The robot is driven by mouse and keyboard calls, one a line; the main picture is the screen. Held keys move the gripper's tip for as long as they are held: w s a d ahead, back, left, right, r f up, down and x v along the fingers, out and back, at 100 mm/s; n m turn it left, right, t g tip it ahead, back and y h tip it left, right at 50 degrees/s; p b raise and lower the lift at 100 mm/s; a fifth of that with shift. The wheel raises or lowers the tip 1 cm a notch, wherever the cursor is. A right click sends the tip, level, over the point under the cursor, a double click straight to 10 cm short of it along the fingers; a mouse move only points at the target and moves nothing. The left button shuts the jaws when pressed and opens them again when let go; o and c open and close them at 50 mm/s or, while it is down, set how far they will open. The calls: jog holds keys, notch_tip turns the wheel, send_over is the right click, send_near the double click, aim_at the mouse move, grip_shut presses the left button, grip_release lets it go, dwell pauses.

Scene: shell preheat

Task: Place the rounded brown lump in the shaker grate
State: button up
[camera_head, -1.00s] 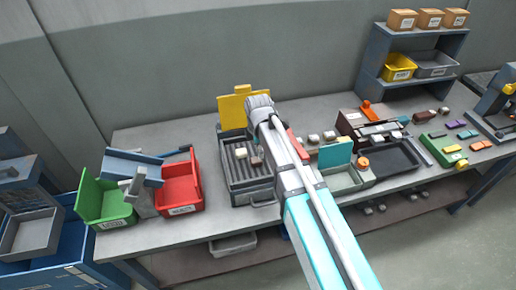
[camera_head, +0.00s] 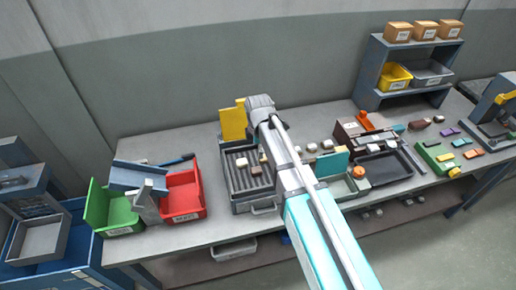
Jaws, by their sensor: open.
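The shaker grate (camera_head: 239,188) is a grey ribbed tray on the bench, left of my arm, with a yellow panel at its back. A pale lump (camera_head: 242,162) and a small darker piece (camera_head: 255,170) lie on its ribs. Small brown lumps lie at the right of the bench: one longer and dark (camera_head: 420,125), one more rounded (camera_head: 438,119). They are too small to tell which is the task's lump. My arm reaches over the grate's right side. My gripper is hidden behind the wrist.
A green bin (camera_head: 112,222) and a red bin (camera_head: 184,196) stand left of the grate. Pale lumps (camera_head: 327,144), a dark tray (camera_head: 388,168) and a green board (camera_head: 437,156) lie to the right. A shelf (camera_head: 368,86) with bins and boxes stands at the back.

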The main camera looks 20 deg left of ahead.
dwell(0.8)
jog(key=s+d+m, duration=0.3)
jog(key=d+m, duration=0.9)
jog(key=d, duration=0.6)
jog(key=s+d+m, duration=0.4)
jog(key=d+m, duration=0.8)
jog(key=d, duration=0.6)
jog(key=shift+s+d, duration=0.15)
jog(key=shift+d, duration=0.2)
